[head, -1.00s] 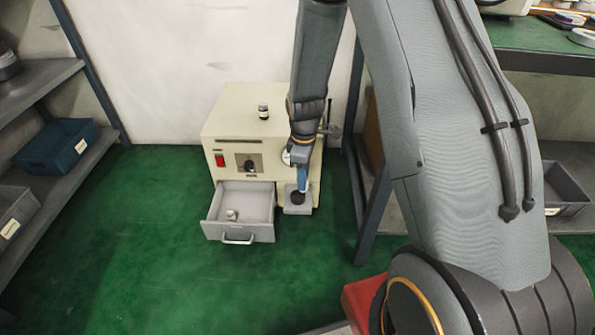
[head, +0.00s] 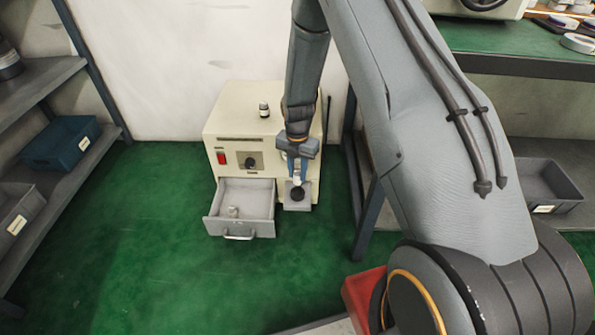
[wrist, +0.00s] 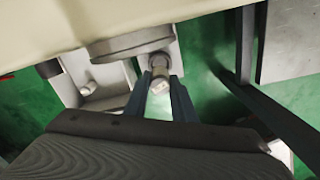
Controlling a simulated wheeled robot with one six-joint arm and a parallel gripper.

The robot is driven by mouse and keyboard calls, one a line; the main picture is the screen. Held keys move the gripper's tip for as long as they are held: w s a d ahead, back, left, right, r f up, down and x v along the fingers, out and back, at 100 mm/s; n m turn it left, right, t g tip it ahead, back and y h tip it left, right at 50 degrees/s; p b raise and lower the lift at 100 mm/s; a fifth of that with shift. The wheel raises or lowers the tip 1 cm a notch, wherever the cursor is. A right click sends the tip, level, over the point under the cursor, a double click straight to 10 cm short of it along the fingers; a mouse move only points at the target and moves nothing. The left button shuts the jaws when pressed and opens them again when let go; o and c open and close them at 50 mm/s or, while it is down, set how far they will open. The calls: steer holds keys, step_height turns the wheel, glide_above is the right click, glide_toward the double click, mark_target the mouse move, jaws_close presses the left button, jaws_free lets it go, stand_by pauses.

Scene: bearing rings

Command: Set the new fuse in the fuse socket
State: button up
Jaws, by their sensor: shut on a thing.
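My gripper (head: 296,178) points down in front of the cream cabinet, with its blue fingers shut on a small pale fuse. In the wrist view the held fuse (wrist: 159,84) shows between the fingertips. The fuse socket (head: 298,193) is a grey block with a dark round opening, just right of the open drawer. It lies below the fingertips; the wrist view shows its dark opening (wrist: 160,60) beyond the fuse. I cannot tell whether the fuse touches it. A similar pale fuse (head: 233,212) is in the drawer; a dark-and-white one (head: 264,109) stands on the cabinet top.
The cream cabinet (head: 231,118) has a red switch (head: 221,158) and a dark knob. Its grey drawer (head: 238,226) is pulled out left of the socket. A shelf with a blue bin (head: 58,143) stands left, a dark bench frame right. The green floor in front is clear.

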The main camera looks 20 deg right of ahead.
mark_target(298, 181)
steer(key=shift+f+b, duration=1.9)
steer(key=shift+f, duration=0.85)
steer(key=shift+p, duration=0.55)
steer(key=shift+f, duration=0.25)
steer(key=shift+r, duration=0.3)
steer(key=shift+r+p, duration=0.35)
steer(key=shift+r, duration=0.2)
steer(key=shift+f, duration=0.8)
stand_by(0.9)
steer(key=shift+r+p, duration=0.3)
steer(key=shift+p, duration=0.05)
steer(key=shift+r, duration=0.35)
